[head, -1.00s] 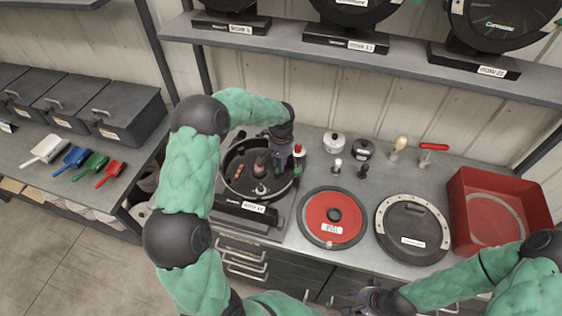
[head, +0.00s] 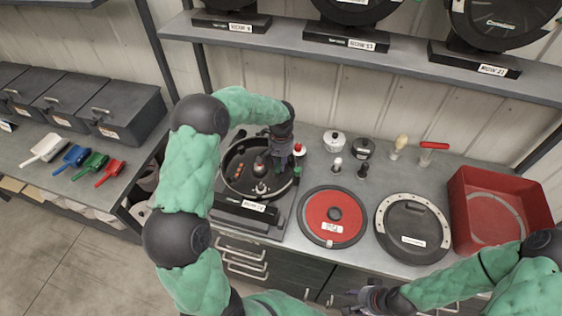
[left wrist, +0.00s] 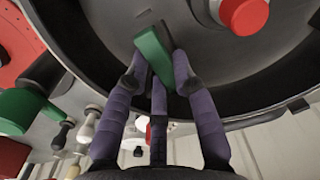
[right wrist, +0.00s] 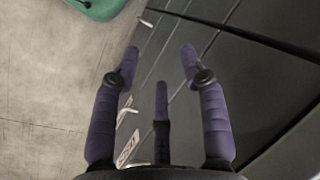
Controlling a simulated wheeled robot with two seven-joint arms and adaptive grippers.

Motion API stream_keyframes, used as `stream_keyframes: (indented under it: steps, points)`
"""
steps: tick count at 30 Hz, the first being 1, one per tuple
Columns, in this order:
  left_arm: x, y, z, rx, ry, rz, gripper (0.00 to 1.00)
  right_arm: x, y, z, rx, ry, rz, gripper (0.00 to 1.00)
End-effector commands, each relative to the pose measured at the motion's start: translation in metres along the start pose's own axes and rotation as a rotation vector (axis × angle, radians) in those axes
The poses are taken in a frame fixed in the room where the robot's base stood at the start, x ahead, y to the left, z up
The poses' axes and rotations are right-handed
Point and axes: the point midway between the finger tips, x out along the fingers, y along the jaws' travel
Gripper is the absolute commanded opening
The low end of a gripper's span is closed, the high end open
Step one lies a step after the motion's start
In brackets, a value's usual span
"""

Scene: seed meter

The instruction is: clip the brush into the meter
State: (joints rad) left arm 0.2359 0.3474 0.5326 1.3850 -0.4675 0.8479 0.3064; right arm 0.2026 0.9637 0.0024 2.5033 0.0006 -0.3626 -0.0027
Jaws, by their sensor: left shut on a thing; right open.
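The meter (head: 231,193) is a dark round open housing on a grey stand at the left of the bench. My left gripper (head: 279,170) reaches down into its right side. In the left wrist view its fingers (left wrist: 158,75) are shut on a green block, which I take to be the brush (left wrist: 151,52). The brush lies by the meter's inner wall; whether it touches or sits in a clip cannot be told. The fingers hide part of it. My right gripper (right wrist: 160,60) is open and empty in front of the bench drawers.
A red disc (head: 316,217) and a dark lid (head: 411,247) lie right of the meter, with a red bin (head: 503,184) beyond. Small knobs and a red-handled tool (head: 433,146) stand behind. A shelf (head: 285,42) of similar meters runs above. Coloured scoops (head: 72,157) lie on the left bench.

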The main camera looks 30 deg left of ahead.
Motion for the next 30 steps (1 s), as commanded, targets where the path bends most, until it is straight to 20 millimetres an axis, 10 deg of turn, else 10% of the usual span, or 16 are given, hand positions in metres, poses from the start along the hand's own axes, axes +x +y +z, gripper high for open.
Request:
stream_keyframes:
  steps: [30]
  points:
    - [0.0087,0.0000,-0.0002,0.000,0.000,0.000,0.04,0.0065,0.0023,-0.0002,0.000,0.000,0.000,0.44]
